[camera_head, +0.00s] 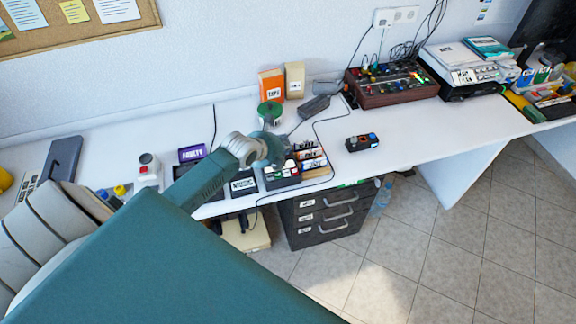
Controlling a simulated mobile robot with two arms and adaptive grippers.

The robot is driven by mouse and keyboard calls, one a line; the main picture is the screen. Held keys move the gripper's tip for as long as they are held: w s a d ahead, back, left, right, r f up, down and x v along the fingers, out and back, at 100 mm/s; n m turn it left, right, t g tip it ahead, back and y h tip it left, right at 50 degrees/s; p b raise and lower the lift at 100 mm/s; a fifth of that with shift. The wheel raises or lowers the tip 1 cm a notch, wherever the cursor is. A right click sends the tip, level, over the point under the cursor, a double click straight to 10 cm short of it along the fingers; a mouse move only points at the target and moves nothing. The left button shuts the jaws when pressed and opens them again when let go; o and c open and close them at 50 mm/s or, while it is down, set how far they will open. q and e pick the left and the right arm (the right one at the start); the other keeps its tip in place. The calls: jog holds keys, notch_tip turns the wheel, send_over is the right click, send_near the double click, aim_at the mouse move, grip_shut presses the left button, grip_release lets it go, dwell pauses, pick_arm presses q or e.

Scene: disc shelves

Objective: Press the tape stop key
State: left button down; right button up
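A small dark box with white and red key-like parts on top (285,178) lies near the front edge of the white desk. It may be the tape player, but the stop key is too small to make out. My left arm reaches in from the left. The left gripper (270,150) is over the back of this box and hides part of it. I cannot tell whether it touches the box, and its fingers are too small and covered to show open or shut. My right gripper is not in view.
Around it are an orange TAPE box (272,86), a beige box (294,80), a green round object (270,112), a card rack (312,157) and a small black device (361,142). A mixer (393,86) stands further right. Dark drawers (330,215) are below. Desk right of the black device is clear.

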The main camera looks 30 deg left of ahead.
pick_arm(q)
jog(key=shift+f, duration=0.1)
jog(key=b, duration=0.7)
send_over(285, 174)
notch_tip(285, 174, down, 8)
jog(key=shift+a+r, duration=0.1)
jog(key=shift+r, duration=0.05)
jog(key=shift+f+b, duration=0.4)
jog(key=shift+f, duration=0.1)
jog(key=shift+f, duration=0.1)
dwell(0.7)
jog(key=shift+f, duration=0.3)
jog(key=shift+f+b, duration=0.4)
jog(key=shift+b, duration=0.1)
dwell(0.4)
dwell(0.4)
jog(key=shift+r+p, duration=0.8)
